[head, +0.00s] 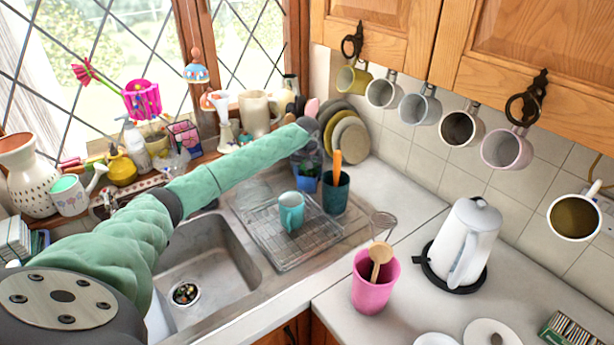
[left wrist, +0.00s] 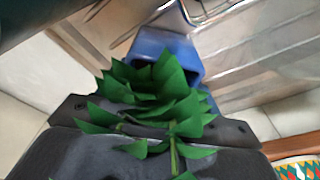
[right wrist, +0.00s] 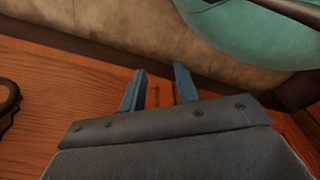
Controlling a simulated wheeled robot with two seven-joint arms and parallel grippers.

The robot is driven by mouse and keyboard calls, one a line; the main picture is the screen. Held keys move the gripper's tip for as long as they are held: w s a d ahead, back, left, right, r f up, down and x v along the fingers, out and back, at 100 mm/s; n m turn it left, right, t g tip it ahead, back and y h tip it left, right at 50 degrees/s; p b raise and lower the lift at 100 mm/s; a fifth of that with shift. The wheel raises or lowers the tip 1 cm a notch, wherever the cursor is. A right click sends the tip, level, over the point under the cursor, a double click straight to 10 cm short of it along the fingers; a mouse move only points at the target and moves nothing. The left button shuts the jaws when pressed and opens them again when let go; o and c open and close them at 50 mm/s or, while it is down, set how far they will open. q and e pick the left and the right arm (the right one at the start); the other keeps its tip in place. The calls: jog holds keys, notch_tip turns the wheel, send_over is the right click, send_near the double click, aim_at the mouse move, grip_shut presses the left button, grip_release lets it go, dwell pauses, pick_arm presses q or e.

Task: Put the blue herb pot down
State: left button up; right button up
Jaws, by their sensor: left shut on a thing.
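The blue herb pot (head: 307,184) is upright behind the drying rack, beside a dark green utensil pot (head: 336,192). It also shows in the left wrist view (left wrist: 165,42), with pointed green leaves (left wrist: 150,95) in front of it. My left gripper (head: 307,165) is directly above the pot, shut on it; the leaves hide most of its fingers. I cannot tell whether the pot's base touches the counter. My right gripper (right wrist: 158,88) is empty, its two fingers apart, in front of a wooden surface; it is out of the head view.
The wire drying rack (head: 292,246) holds a teal mug (head: 291,211). Stacked plates (head: 350,138) stand behind the pot. The sink (head: 205,262) is below my left arm. A pink pot (head: 375,290) and white kettle (head: 470,240) stand at right. Counter is bare right of the utensil pot.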

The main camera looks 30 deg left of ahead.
pick_arm(q)
jog(key=shift+d+r, duration=0.1)
jog(key=shift+r, duration=0.05)
jog(key=o, duration=1.3)
jog(key=shift+f, duration=0.2)
jog(key=shift+o, duration=0.2)
jog(key=shift+r, duration=0.1)
